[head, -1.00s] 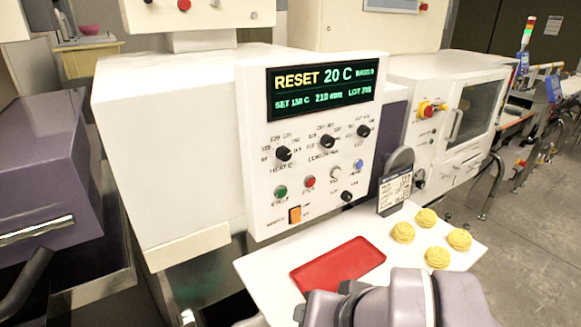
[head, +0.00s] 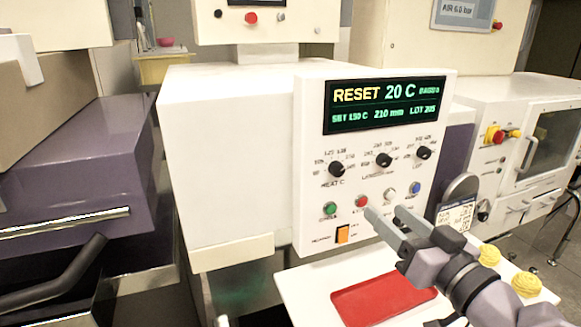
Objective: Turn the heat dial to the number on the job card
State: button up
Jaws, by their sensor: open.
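The heat dial (head: 336,169) is a black knob at the left of the upper row on the white control panel (head: 308,215), with small printed numbers around it. The display (head: 385,104) above reads RESET, 20 C, SET 150 C, 210 mm and a lot number. The job card (head: 452,216) stands at the panel's lower right, partly behind my arm; its print is too small to read. My gripper (head: 384,217) is open and empty, in front of the panel's lower part, below and right of the heat dial and apart from it.
Two more black knobs (head: 384,159) and (head: 423,153) share the dial's row. Green (head: 330,208), red (head: 361,201) and blue (head: 414,187) buttons and an orange switch (head: 342,234) sit below. A red tray (head: 385,300) and yellow pieces (head: 526,284) lie on the white shelf.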

jog(key=p, duration=0.7)
send_near(340, 171)
jog(key=b+x, duration=0.2)
jog(key=x, duration=0.5)
jog(key=shift+w+a+f+b, duration=0.1)
jog(key=shift+w+f+b, duration=0.1)
jog(key=shift+b, duration=0.2)
jog(key=shift+w+a+r, duration=0.15)
jog(key=shift+w, duration=0.35)
jog(key=shift+c, duration=0.2)
grip_shut()
